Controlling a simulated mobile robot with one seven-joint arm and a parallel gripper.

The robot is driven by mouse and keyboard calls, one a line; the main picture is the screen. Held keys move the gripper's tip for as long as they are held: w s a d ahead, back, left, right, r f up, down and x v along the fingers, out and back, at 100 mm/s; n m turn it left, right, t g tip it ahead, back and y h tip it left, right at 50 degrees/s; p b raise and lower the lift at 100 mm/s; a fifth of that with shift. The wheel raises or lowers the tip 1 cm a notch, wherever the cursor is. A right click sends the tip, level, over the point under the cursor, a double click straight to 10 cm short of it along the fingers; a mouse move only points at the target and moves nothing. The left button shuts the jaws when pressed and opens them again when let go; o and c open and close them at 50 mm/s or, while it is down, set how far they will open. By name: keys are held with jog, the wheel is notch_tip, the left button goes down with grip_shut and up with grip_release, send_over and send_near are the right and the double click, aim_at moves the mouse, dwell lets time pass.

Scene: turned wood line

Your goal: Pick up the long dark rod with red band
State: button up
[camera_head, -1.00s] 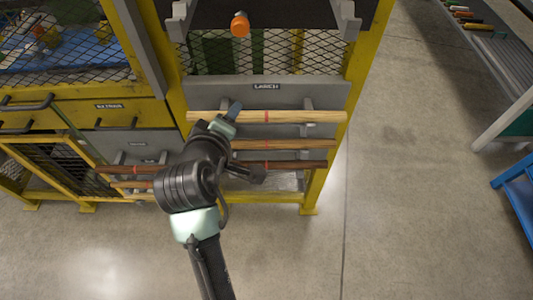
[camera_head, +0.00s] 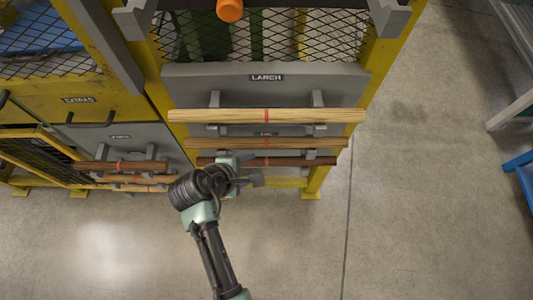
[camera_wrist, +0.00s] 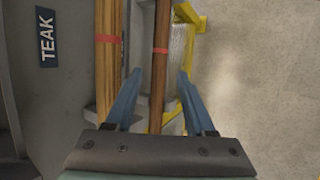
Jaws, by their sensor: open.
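The long dark rod (camera_head: 305,161) with a red band lies level across the lowest brackets of the right rack in the head view. In the wrist view the dark rod (camera_wrist: 161,75) runs up the picture, its red band ahead of the fingers. My gripper (camera_wrist: 158,88) is open, with one blue finger to each side of the dark rod's line. Whether the fingers reach down past it cannot be told. In the head view my gripper (camera_head: 245,168) is at the dark rod and hides part of it.
A mid-brown rod (camera_head: 225,143) and a pale rod (camera_head: 220,116) rest above the dark rod. The mid-brown rod (camera_wrist: 108,75) is close beside the left finger in the wrist view. Shorter rods (camera_head: 100,166) sit on the left rack. Open floor (camera_head: 430,200) lies right.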

aim_at(264, 162)
jog(key=b+x, duration=0.2)
jog(key=x, duration=0.8)
jog(key=shift+d+f+b, duration=0.1)
jog(key=shift+b, duration=0.2)
grip_shut()
